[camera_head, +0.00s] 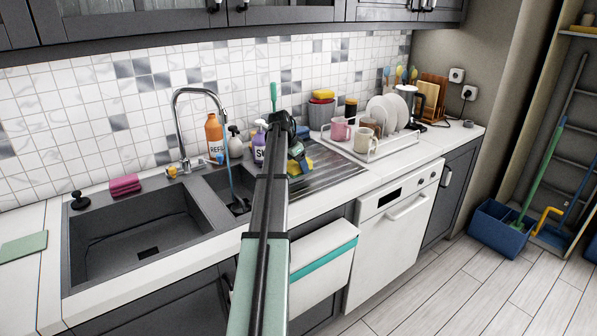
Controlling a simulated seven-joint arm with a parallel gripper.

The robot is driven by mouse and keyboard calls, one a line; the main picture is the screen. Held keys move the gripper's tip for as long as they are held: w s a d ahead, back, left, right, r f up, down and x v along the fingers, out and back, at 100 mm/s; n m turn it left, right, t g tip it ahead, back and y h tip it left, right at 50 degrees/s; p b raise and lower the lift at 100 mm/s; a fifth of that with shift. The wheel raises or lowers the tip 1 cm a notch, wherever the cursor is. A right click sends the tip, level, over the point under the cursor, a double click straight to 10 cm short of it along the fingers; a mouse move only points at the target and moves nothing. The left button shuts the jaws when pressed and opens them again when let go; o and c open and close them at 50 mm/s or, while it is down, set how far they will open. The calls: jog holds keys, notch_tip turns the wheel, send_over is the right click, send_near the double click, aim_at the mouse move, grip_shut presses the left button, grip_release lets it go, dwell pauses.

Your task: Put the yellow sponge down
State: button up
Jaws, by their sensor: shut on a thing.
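My arm reaches forward over the counter, and my gripper (297,154) is at its far end, above the ribbed metal drainboard (335,176). A small yellow sponge (306,165) shows at the gripper, partly hidden by the fingers. The gripper is shut on it. Whether the sponge touches the drainboard or is held just above it cannot be told from this view.
The dark sink (75,240) lies to the left, with a tap (180,125) and a pink sponge (125,185) behind it. Bottles, including an orange one (214,135), stand behind the small basin. A dish rack (375,147) with mugs and plates stands right of the drainboard.

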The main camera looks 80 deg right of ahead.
aim_at(298, 170)
jog(key=shift+f, duration=1.4)
jog(key=shift+f, duration=0.1)
jog(key=o, duration=0.9)
jog(key=shift+o, duration=0.2)
jog(key=v, duration=1.2)
